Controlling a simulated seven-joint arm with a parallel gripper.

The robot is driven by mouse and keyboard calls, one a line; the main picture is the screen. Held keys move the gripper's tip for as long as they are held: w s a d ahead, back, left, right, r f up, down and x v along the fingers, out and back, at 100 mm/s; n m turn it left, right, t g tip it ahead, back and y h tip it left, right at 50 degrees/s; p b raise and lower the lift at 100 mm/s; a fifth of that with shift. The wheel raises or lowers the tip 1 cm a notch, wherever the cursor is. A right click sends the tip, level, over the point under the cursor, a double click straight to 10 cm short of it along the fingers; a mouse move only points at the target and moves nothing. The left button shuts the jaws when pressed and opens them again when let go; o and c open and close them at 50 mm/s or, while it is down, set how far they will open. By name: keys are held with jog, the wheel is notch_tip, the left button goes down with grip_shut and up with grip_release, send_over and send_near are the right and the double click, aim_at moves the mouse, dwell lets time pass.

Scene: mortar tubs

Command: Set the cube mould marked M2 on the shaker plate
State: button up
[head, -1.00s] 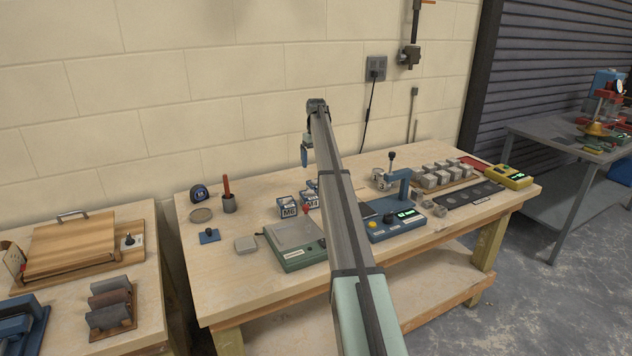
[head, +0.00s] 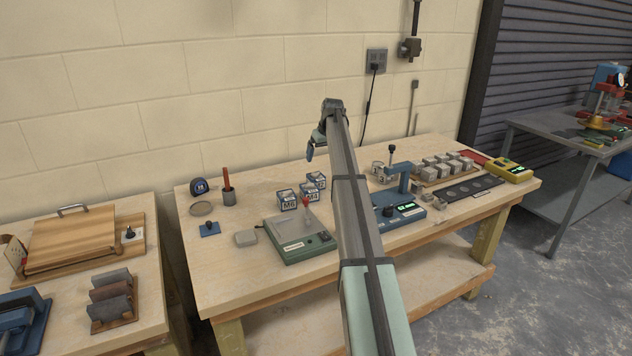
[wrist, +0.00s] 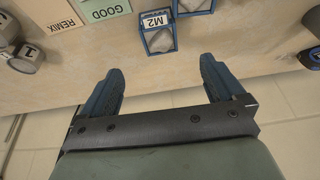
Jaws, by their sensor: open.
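The cube mould M2 (wrist: 158,38) is a small blue-framed box with a white label, just beyond my fingertips in the wrist view. In the head view it appears to be the rearmost of the grouped moulds (head: 317,180), below my gripper (head: 311,147). My gripper (wrist: 160,66) is open and empty, with its blue fingers apart and the mould ahead of the gap, not between them. A green box (head: 298,249) with a flat grey plate (head: 286,230) stands in front of the moulds and looks like the shaker.
Two more moulds, one marked M6 (head: 287,200), stand close to M2; one shows beside it in the wrist view (wrist: 195,4). A blue device (head: 402,214) with a display stands right of the green box. GOOD (wrist: 102,9) and REMIX cards lie nearby. The wall is close behind.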

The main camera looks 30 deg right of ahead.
aim_at(315, 175)
jog(key=shift+t, duration=0.3)
jog(key=x, duration=0.8)
jog(key=shift+w+d+f, duration=0.15)
jog(key=shift+w, duration=0.4)
jog(key=shift+s+x, duration=0.2)
jog(key=shift+x, duration=1.1)
jog(key=shift+s+x, duration=0.25)
jog(key=shift+x, duration=1.05)
jog(key=shift+f, duration=0.2)
jog(key=shift+c, duration=0.4)
jog(key=c, duration=1.2)
jog(key=shift+c, duration=0.9)
jog(key=shift+r, duration=0.15)
